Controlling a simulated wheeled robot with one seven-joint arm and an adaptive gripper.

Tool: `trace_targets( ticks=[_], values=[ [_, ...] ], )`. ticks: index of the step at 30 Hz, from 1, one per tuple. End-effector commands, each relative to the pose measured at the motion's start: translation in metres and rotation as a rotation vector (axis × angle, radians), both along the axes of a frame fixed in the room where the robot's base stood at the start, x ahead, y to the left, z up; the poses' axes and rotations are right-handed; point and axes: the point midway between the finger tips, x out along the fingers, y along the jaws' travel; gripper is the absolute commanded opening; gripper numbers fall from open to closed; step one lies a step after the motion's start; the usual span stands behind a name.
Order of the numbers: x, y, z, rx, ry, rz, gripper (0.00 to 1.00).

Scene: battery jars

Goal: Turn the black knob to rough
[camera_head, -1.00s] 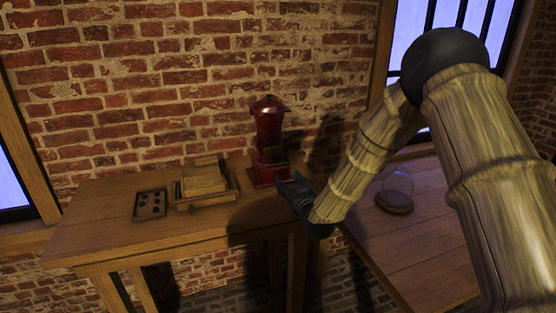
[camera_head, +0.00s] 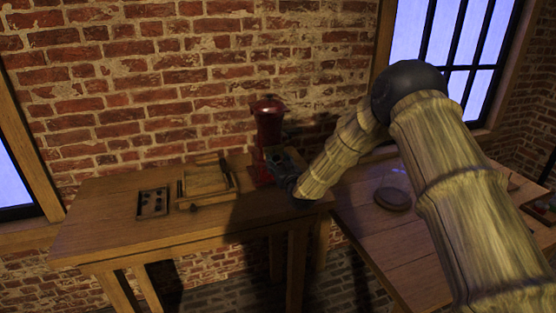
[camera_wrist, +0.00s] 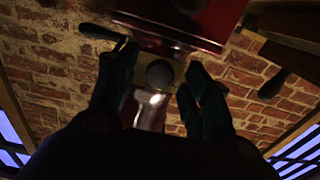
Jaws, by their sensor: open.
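A dark red grinder-like machine (camera_head: 268,125) stands upright at the right part of the wooden table. My gripper (camera_head: 277,158) is at the front right of its lower body. In the wrist view, the red machine (camera_wrist: 185,25) fills the top. A round dark grey knob (camera_wrist: 160,73) shows between the two spread fingers of my gripper (camera_wrist: 158,80). The gripper is open, and I cannot tell whether either finger touches the knob. No setting marks can be read. In the head view my gripper hides the knob.
A wooden tray or box (camera_head: 205,183) and a dark plate with round holes (camera_head: 153,203) lie left of the machine on the wooden table (camera_head: 110,235). A glass dome on a round base (camera_head: 393,197) stands on a second table at the right. A brick wall is behind.

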Motion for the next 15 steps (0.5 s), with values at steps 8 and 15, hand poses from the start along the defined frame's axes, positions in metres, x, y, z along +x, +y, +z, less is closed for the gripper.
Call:
trace_targets(
  ticks=[8,15],
  values=[
    [0.0035,0.0015,-0.0007,0.000,0.001,0.000,0.49],
    [0.0035,0.0013,-0.0005,0.000,0.000,0.000,0.24]
  ],
)
